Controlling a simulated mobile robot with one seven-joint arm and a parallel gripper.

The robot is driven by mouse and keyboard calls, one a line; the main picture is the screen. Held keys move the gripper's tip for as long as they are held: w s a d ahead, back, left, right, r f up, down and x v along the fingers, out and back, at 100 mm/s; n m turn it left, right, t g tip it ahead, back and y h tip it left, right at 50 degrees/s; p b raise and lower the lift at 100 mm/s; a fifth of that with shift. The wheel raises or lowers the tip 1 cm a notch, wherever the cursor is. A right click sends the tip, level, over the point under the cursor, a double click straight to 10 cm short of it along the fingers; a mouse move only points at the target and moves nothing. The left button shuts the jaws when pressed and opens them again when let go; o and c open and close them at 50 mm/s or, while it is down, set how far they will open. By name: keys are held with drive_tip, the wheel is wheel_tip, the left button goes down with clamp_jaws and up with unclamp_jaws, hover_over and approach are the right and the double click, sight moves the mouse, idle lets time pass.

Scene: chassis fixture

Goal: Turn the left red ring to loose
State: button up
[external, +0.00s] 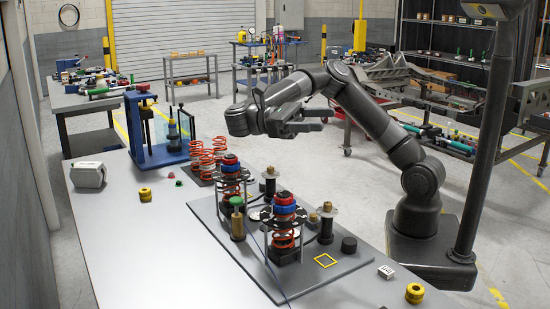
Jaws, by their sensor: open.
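My gripper (325,120) is open and empty, in the air above and to the right of the left ring, touching nothing. The rings' turned position cannot be read at this size.
The grey plate (350,268) also carries dark posts, a green-topped brass cylinder (237,218) and a black knob (349,244). Orange springs (207,157) and a blue press (155,150) stand behind. The bench's left front (135,250) is clear.

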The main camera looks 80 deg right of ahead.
drive_tip(key=w+d+f+m+t+y, duration=0.2)
drive_tip(key=w+d+m+t+y, duration=0.3)
drive_tip(key=w+m+t+y, duration=0.65)
drive_tip(key=n+t, duration=0.2)
approach(284, 200)
drive_tip(key=shift+y, duration=0.35)
drive_tip(key=x, duration=0.9)
drive_tip(key=shift+s+a+f, duration=0.2)
drive_tip(key=shift+f, duration=0.2)
drive_tip(key=shift+c, duration=0.3)
